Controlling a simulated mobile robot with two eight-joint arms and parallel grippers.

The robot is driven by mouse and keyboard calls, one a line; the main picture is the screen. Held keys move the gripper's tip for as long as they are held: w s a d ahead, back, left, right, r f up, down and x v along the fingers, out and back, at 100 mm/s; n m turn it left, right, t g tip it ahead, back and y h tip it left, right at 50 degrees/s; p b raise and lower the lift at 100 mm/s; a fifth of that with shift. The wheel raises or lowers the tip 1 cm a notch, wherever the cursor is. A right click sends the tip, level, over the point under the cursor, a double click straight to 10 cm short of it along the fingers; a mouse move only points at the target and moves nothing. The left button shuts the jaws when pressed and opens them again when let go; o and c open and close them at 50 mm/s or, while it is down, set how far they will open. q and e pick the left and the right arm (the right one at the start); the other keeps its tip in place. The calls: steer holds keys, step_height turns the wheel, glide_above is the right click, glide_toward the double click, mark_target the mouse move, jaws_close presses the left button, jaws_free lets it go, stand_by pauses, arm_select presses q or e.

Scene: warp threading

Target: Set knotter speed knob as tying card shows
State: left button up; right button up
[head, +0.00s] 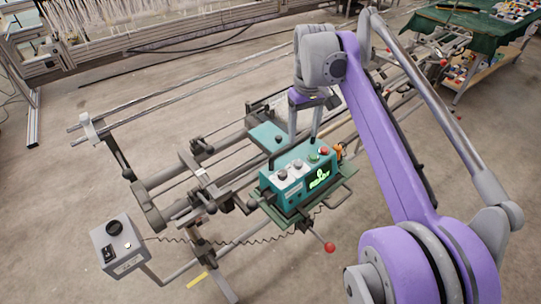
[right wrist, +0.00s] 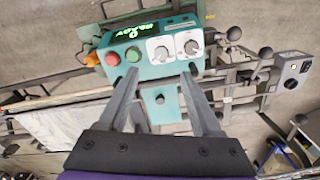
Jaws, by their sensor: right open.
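The knotter is a teal box (head: 268,182) with a lit green display (head: 319,180) and two knobs on its top. In the right wrist view the left knob (right wrist: 161,53) and right knob (right wrist: 191,46) sit on pale dials. I cannot read the dial marks or tell which knob sets speed. My right gripper (head: 304,134) is open and points down behind the box. In the right wrist view its fingertips (right wrist: 160,75) are spread just short of the panel, with nothing between them. No tying card can be made out. My left gripper is out of view.
A green button (right wrist: 133,54) and red button (right wrist: 113,59) are beside the knobs. A black handle arches over the box. A grey control box (head: 128,250) with a black knob stands at lower left. Rails (head: 190,100) run behind; a red-ball lever (head: 329,247) projects in front.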

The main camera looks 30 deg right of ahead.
mark_target(298, 163)
steer(key=f, duration=0.5)
steer(key=f+b, duration=0.1)
steer(key=f, duration=0.4)
steer(key=shift+w+a+f, duration=0.1)
steer(key=shift+w+f, duration=0.1)
steer(key=shift+f, duration=0.1)
steer(key=shift+c, duration=0.2)
jaws_close()
